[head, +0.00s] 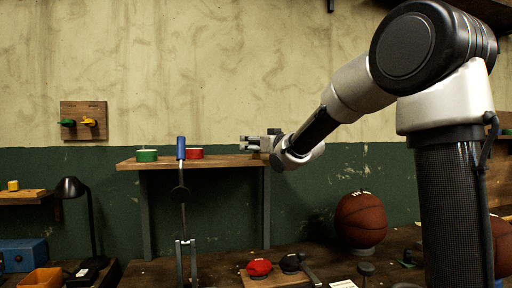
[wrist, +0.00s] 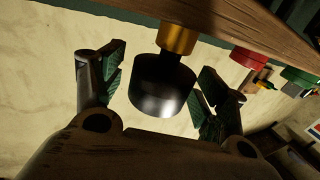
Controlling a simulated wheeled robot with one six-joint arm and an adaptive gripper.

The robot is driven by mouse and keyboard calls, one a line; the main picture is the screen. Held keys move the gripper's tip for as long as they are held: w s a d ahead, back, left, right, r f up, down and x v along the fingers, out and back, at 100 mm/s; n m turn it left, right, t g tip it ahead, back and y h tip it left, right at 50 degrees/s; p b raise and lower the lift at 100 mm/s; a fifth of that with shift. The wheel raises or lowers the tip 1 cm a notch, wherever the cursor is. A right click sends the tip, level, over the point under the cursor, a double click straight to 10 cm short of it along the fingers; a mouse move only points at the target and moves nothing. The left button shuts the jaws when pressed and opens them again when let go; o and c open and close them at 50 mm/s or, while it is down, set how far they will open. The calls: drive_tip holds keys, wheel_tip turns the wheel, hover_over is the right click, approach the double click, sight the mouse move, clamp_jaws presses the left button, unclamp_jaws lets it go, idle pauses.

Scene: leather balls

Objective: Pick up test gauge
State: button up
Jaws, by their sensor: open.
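The piece I take for the test gauge is a black cylinder (wrist: 160,88) on a brass-coloured stem (wrist: 178,38), in the wrist view. It lies between the two spread fingers of my gripper (wrist: 162,72). Light gaps show beside it, so the fingers do not look closed on it. In the head view my gripper (head: 246,142) is just above the right part of the wooden shelf (head: 215,162), fingers pointing left. There the gauge cannot be made out clearly beside the gripper.
A green roll (head: 146,156) and a red roll (head: 194,154) sit further left on the shelf. A blue-handled tool (head: 181,150) stands in front of it. A basketball (head: 361,220), a red cap-like item (head: 260,267) and a black lamp (head: 71,188) are lower down.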

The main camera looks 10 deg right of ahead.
drive_tip(key=c, duration=1.1)
drive_tip(key=shift+o, duration=0.2)
drive_tip(key=shift+r, duration=0.1)
wheel_tip(320, 180, up, 10)
drive_tip(key=shift+f, duration=0.1)
drive_tip(key=shift+s+d, duration=0.1)
drive_tip(key=shift+d, duration=0.05)
